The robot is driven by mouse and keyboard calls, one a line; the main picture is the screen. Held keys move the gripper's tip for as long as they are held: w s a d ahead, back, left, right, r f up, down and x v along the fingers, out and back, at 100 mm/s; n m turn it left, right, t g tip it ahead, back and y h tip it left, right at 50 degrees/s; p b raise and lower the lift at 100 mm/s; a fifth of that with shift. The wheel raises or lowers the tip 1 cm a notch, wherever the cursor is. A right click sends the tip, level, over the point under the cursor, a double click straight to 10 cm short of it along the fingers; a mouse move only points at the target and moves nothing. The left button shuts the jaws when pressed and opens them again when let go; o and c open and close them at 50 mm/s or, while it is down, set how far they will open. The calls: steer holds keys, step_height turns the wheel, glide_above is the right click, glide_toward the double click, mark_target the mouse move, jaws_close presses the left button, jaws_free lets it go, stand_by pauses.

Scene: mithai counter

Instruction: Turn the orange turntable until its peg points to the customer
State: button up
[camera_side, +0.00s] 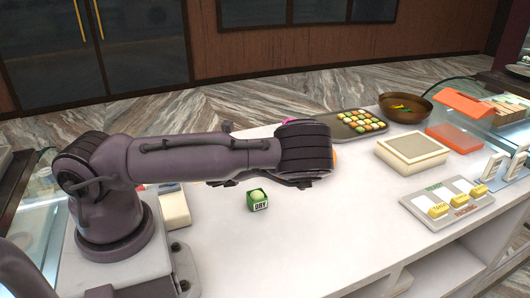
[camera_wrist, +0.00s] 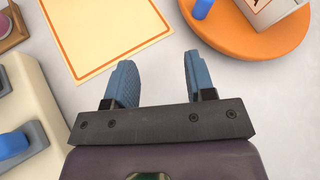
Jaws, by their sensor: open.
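The orange turntable (camera_wrist: 240,42) is at the top right of the wrist view, cut off by the frame edge. A blue peg (camera_wrist: 203,8) stands near its left rim. A white box (camera_wrist: 272,10) with an orange border sits on it. In the side view my arm hides nearly all of the turntable, and only a sliver of orange (camera_side: 335,157) shows. My gripper (camera_wrist: 158,78) is open and empty, with blue fingers spread apart. In the wrist view its right finger is just below and left of the turntable's rim, apart from it in the picture. Which side is the customer's cannot be told.
A cream sheet with an orange border (camera_wrist: 105,35) lies left of the turntable. A cream block with blue parts (camera_wrist: 25,110) is at the left. A green cube marked DRY (camera_side: 258,201) stands in front of my arm. A sweets tray (camera_side: 322,118) and bowl (camera_side: 405,108) are behind.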

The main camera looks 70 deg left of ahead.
steer(key=w+a+f+m+t, duration=0.1)
steer(key=w+a, duration=0.1)
steer(key=w, duration=0.2)
steer(key=w+a+f+m+t, duration=0.1)
steer(key=w+a+m, duration=0.1)
steer(key=w, duration=0.2)
steer(key=w+a+f+m+t, duration=0.1)
steer(key=w+a+m, duration=0.1)
steer(key=w+a, duration=0.1)
steer(key=shift+w+h, duration=0.4)
steer(key=shift+c, duration=0.2)
jaws_close()
